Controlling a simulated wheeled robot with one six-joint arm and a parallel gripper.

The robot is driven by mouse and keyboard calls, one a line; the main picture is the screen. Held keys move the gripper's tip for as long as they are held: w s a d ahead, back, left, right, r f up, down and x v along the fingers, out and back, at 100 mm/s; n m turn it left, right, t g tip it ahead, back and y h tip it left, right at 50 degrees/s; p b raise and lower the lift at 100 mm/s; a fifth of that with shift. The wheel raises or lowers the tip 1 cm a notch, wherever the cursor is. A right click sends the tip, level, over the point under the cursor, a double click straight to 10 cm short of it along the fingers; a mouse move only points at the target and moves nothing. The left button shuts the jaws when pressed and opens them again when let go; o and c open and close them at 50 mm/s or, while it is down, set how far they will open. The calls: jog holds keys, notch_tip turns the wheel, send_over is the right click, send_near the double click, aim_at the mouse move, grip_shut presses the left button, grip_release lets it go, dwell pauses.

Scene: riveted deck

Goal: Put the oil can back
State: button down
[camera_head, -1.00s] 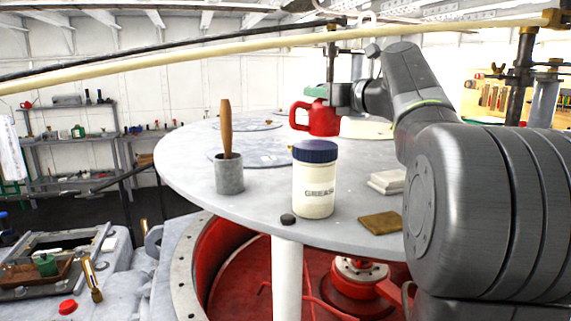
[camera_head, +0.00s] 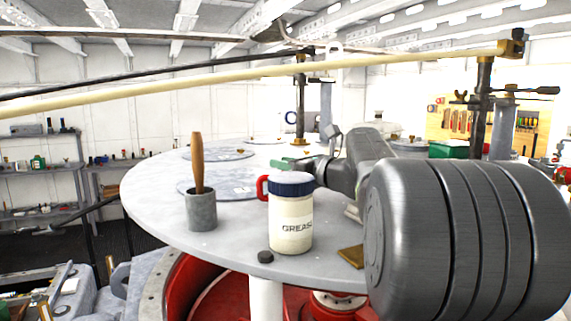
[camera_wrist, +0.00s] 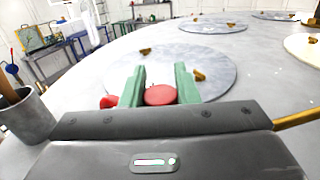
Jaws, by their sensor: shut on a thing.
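The red oil can is mostly hidden behind the grease jar in the head view, where only its red handle (camera_head: 262,188) shows at the jar's left. In the wrist view the red top of the oil can (camera_wrist: 160,95) sits between the green fingers of my gripper (camera_wrist: 156,78). My gripper is shut on it. In the head view my gripper (camera_head: 284,163) shows just above and behind the jar lid. The can's base is hidden, so I cannot tell whether it touches the round grey table (camera_head: 225,241).
The grease jar (camera_head: 291,222) with a blue lid stands near the table's front edge. Left of it is a grey cup (camera_head: 201,211) with a wooden-handled tool. Flat round plates (camera_head: 207,182) lie on the table. A long pale pole (camera_head: 250,66) crosses above.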

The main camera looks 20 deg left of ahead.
jog(key=shift+s, duration=0.1)
jog(key=c, duration=1.1)
grip_release()
jog(key=shift+f, duration=0.1)
jog(key=shift+d+r, duration=0.1)
jog(key=shift+r, duration=0.1)
jog(key=b+v, duration=0.3)
jog(key=v, duration=0.9)
jog(key=shift+f, duration=0.1)
